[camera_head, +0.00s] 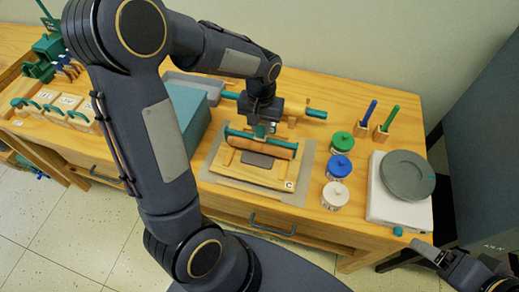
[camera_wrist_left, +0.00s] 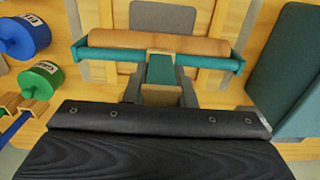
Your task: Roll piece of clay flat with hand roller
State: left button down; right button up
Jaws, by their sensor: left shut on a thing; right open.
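The grey flat piece of clay (camera_head: 258,160) lies on a wooden board (camera_head: 232,169) marked C, over a grey mat (camera_head: 304,170). It also shows at the top of the left wrist view (camera_wrist_left: 163,17). The hand roller (camera_head: 263,147) has a wooden cylinder in a teal frame and sits at the clay's far side. My left gripper (camera_head: 262,128) is shut on its teal handle (camera_wrist_left: 161,70), with the cylinder lying crosswise (camera_wrist_left: 150,42). I cannot tell whether the cylinder touches the clay. My right gripper (camera_head: 430,252) is open and empty at the lower right, off the table.
Green (camera_head: 342,142), blue (camera_head: 338,167) and white (camera_head: 335,195) lidded jars stand right of the mat. A white scale with a grey disc (camera_head: 406,175) is farther right. Two tools stand in holders behind. A teal box (camera_head: 187,108) stands left of the mat, partly behind my left arm.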

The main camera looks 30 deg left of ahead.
pick_arm(q)
jog(key=w, duration=0.3)
jog(key=shift+a+p, duration=0.35)
jog(key=shift+a, duration=0.05)
jog(key=shift+s+d+f, duration=0.15)
jog(key=shift+s, duration=0.55)
jog(key=shift+s+d+r+b, duration=0.1)
jog(key=shift+s+d+b, duration=0.1)
jog(key=shift+s, duration=0.65)
jog(key=shift+s+d+r+b, duration=0.1)
jog(key=shift+s+d+b, duration=0.1)
jog(key=shift+s, duration=0.6)
jog(key=s, duration=0.3)
jog(key=shift+s+d+f, duration=0.1)
jog(key=shift+d+f, duration=0.1)
jog(key=shift+d, duration=0.2)
jog(key=shift+r, duration=0.1)
